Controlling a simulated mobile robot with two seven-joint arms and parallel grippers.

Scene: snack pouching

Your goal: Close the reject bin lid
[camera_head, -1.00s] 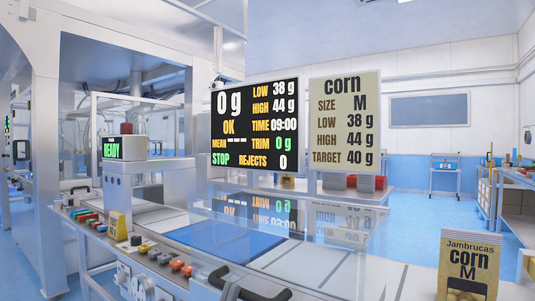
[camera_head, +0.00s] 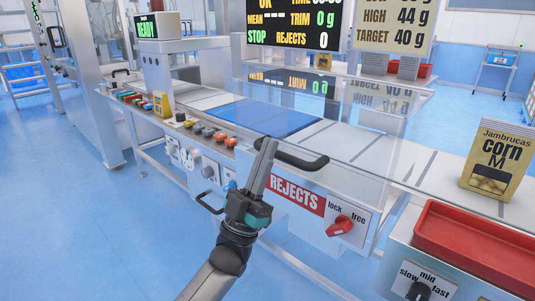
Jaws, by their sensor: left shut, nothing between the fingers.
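The reject bin (camera_head: 318,208) is a white-fronted box below the belt, with a red REJECTS label (camera_head: 297,194) on its front. A black bar handle (camera_head: 305,164) sticks out at its top edge, by the clear cover; I cannot tell whether the lid is open. A red knob (camera_head: 340,226) sits beneath the words lock and free. My left gripper (camera_head: 269,143) is shut and empty, pointing up, in front of the handle's left part and hiding some of it. I cannot tell whether it touches the handle. My right gripper is not in view.
A clear guard (camera_head: 365,115) stands over the conveyor with its blue section (camera_head: 270,117). Coloured buttons (camera_head: 231,142) line the front edge at left. A red tray (camera_head: 475,240) and a corn pouch (camera_head: 497,160) are at right. Blue floor is free at left.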

